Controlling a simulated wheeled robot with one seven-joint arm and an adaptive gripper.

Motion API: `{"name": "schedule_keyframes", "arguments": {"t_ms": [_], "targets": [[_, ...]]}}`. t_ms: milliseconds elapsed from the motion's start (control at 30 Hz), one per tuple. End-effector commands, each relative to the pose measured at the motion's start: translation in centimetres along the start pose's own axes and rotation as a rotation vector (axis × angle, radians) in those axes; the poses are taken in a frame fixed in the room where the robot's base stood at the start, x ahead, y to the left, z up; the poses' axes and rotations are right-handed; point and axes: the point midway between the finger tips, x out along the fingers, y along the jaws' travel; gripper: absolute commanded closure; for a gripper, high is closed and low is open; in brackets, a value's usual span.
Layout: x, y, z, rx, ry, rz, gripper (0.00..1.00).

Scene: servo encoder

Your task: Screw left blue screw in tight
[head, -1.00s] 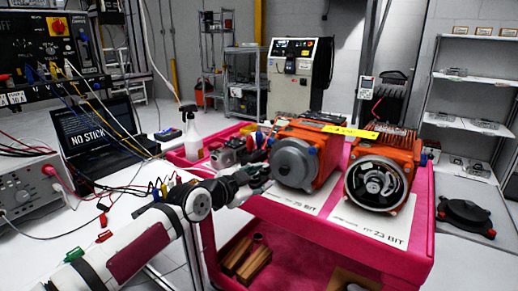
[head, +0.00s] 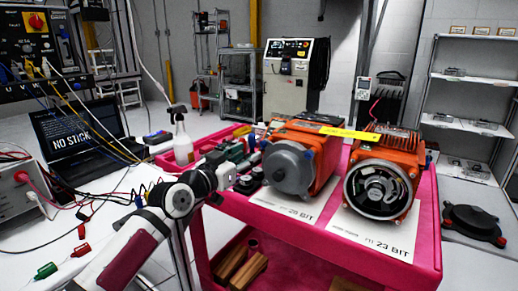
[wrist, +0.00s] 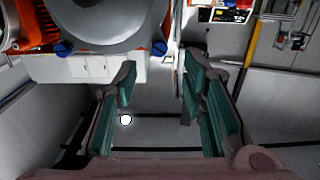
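The orange motor with a round grey front cover (head: 290,168) stands on the pink cart, left of a second orange motor. In the head view a blue screw (head: 308,153) shows at the cover's upper right. In the wrist view two blue screw heads, one at left (wrist: 65,48) and one at right (wrist: 158,47), sit along the edge of the grey cover (wrist: 110,20). My gripper (head: 240,156) is left of the grey cover in the head view. In the wrist view my gripper (wrist: 158,75) is open and empty, its teal-padded fingers apart, with the right screw near the gap, beyond the fingertips.
The second orange motor (head: 382,178) has an open front with an encoder disc. A spray bottle (head: 181,138) stands at the cart's left. White sheets (head: 375,230) lie before the motors on the pink cart (head: 427,230). The laptop and cables are further left.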

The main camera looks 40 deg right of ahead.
Motion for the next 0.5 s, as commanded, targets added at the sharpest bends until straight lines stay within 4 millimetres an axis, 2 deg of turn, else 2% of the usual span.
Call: {"name": "schedule_keyframes", "arguments": {"t_ms": [33, 200, 300, 500], "targets": [[1.2, 0.1, 0.1, 0.003, -0.003, 0.005, 0.62], [4.2, 0.1, 0.0, 0.004, -0.002, 0.003, 0.62], [5.4, 0.1, 0.0, 0.002, -0.002, 0.002, 0.62], [6.8, 0.1, 0.0, 0.002, -0.001, 0.001, 0.62]]}}
